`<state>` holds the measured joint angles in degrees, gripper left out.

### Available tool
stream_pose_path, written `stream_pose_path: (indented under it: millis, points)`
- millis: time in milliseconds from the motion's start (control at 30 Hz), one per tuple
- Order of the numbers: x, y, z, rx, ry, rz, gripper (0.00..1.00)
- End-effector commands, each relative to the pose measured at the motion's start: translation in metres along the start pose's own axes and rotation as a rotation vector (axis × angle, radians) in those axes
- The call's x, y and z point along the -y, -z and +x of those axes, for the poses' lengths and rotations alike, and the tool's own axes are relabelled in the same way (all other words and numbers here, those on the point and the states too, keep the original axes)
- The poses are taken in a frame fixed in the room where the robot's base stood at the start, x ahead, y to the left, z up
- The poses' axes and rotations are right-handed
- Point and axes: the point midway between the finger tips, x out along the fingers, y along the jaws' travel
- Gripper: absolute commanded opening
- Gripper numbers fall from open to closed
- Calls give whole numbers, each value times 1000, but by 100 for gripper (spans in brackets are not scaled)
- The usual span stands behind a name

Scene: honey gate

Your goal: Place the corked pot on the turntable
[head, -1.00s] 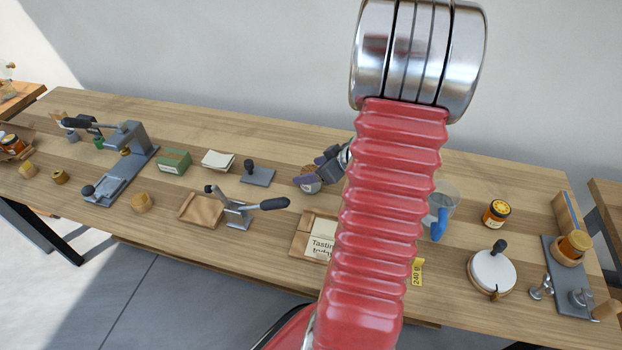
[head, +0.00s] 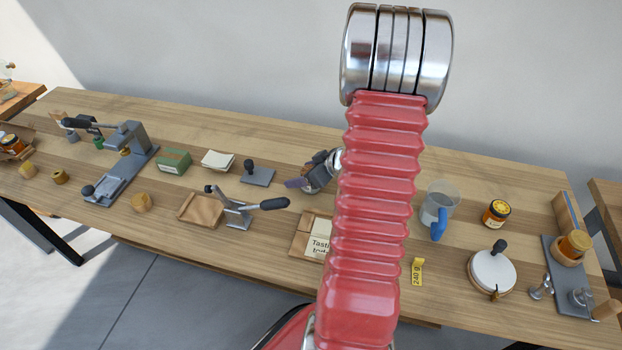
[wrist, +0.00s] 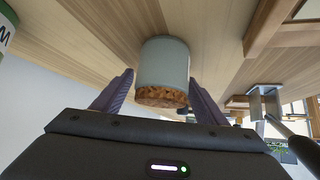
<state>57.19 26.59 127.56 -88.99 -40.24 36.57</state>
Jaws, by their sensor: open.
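The corked pot (wrist: 164,62) is a pale grey-blue cylinder with a speckled cork (wrist: 161,97). In the wrist view it stands on the wooden table, its cork end towards my gripper (wrist: 160,78). The two purple fingers are apart, one on each side of the pot, with gaps showing. In the head view my gripper (head: 309,171) is low over the middle of the table and mostly hides the pot. A white round disc (head: 492,271) with a black knob at the right looks like the turntable, though I cannot be sure.
A clear jug with a blue handle (head: 438,208) and a honey jar (head: 496,213) stand right of my arm. A grey stamp plate (head: 257,176), a lever press (head: 237,212) and a paper sign (head: 319,240) lie near the gripper. Bare wood separates them.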

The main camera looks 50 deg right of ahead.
Motion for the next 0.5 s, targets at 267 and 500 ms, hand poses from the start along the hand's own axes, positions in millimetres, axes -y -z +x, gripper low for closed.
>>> stream_pose_path:
  millis: [267, 500]
  points:
    - [0, 0, 0, 0, 0, 0, 60]
    - [0, 0, 0, 0, 0, 0, 43]
